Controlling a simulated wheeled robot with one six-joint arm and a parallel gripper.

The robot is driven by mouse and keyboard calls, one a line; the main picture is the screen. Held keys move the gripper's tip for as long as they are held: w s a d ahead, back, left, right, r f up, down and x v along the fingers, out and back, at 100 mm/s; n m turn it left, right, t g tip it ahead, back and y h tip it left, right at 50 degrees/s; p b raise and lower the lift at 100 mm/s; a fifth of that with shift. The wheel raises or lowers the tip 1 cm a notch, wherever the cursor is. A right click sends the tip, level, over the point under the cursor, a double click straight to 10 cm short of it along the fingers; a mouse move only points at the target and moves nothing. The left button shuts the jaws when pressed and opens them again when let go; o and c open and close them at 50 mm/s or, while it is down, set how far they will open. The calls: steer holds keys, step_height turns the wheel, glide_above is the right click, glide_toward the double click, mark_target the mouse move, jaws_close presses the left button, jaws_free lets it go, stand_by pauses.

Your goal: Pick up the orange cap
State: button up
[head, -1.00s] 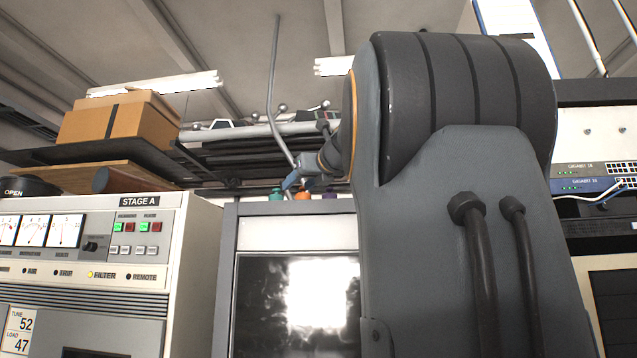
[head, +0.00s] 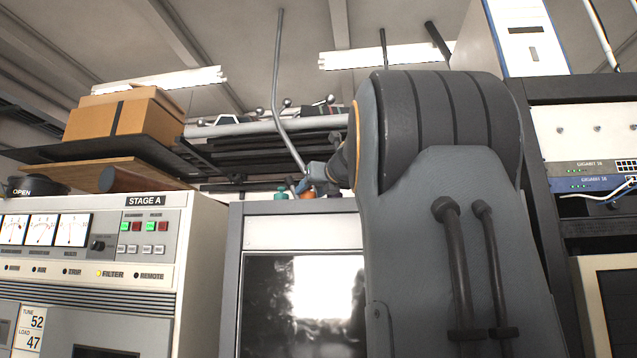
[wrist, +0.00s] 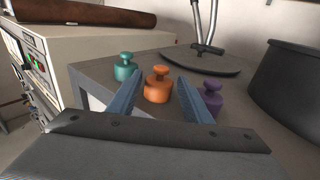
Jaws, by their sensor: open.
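The orange cap (wrist: 158,88) stands upright on the grey cabinet top in the wrist view, with a small knob on top. My gripper (wrist: 168,90) is open, its two blue fingers reaching forward with the orange cap seen between them. Whether the fingertips are level with the cap is hard to tell. In the head view a small part of the orange cap (head: 307,194) shows at the cabinet's top edge, close by my gripper (head: 308,184). My arm hides part of that area.
A teal cap (wrist: 125,68) stands left of the orange one, and a purple cap (wrist: 211,98) stands to the right, partly behind a finger. A dark round base with metal stems (wrist: 200,62) lies behind. A large dark pot (wrist: 287,85) stands at right.

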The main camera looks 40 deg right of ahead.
steer(key=shift+p+x, duration=0.45)
steer(key=shift+x, duration=0.95)
steer(key=c, duration=0.8)
steer(key=shift+s+a, duration=0.1)
steer(key=shift+s+a, duration=0.5)
steer(key=shift+a, duration=0.15)
steer(key=shift+s+a, duration=0.5)
steer(key=shift+a, duration=0.2)
steer(key=o, duration=1.1)
steer(key=shift+d, duration=0.1)
